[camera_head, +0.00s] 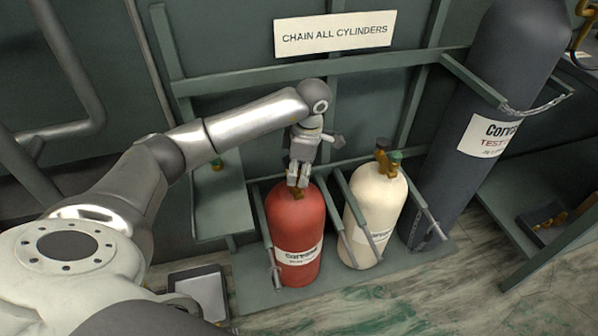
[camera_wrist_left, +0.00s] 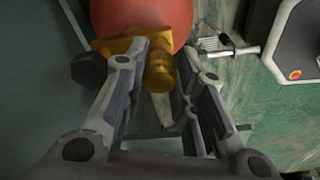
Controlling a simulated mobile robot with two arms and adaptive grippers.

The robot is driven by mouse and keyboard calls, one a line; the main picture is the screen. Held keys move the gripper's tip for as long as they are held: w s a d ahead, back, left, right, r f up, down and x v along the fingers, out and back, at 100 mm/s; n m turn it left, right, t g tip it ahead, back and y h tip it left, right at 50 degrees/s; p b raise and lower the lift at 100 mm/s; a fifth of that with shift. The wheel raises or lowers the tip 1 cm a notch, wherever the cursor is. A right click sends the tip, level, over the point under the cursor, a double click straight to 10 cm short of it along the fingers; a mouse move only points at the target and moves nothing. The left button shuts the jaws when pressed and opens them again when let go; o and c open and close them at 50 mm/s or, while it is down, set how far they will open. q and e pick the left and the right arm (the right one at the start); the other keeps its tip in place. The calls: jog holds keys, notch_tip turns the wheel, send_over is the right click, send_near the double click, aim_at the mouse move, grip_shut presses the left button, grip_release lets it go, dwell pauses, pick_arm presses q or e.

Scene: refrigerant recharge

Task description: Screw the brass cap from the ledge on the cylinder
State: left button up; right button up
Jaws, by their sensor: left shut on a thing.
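The red cylinder (camera_head: 296,235) stands upright in the floor rack, with a brass valve (camera_head: 305,192) on top. My left gripper (camera_head: 298,182) points down at this valve. In the left wrist view, the gripper (camera_wrist_left: 160,85) is shut on a round brass piece, which looks like the brass cap (camera_wrist_left: 160,72). The cap sits against the brass valve body (camera_wrist_left: 118,45), and I cannot tell how far it is threaded. A black knob (camera_wrist_left: 88,70) sticks out left of the fingers. The ledge (camera_head: 222,205) left of the cylinder holds a small green-and-brass item (camera_head: 217,164). My right gripper is not in view.
A cream cylinder (camera_head: 374,215) with a brass valve and green knob stands right of the red one. A tall dark cylinder (camera_head: 490,110) is chained farther right. Green rack bars (camera_head: 268,240) flank the cylinders. A grey scale-like box (camera_head: 200,292) lies on the floor at lower left.

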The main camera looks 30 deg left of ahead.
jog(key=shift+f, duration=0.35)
pick_arm(q)
jog(key=shift+f, duration=0.45)
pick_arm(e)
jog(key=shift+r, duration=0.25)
pick_arm(q)
jog(key=shift+f+b, duration=0.3)
jog(key=shift+b, duration=0.15)
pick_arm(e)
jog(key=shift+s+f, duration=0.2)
pick_arm(q)
jog(key=shift+f, duration=0.25)
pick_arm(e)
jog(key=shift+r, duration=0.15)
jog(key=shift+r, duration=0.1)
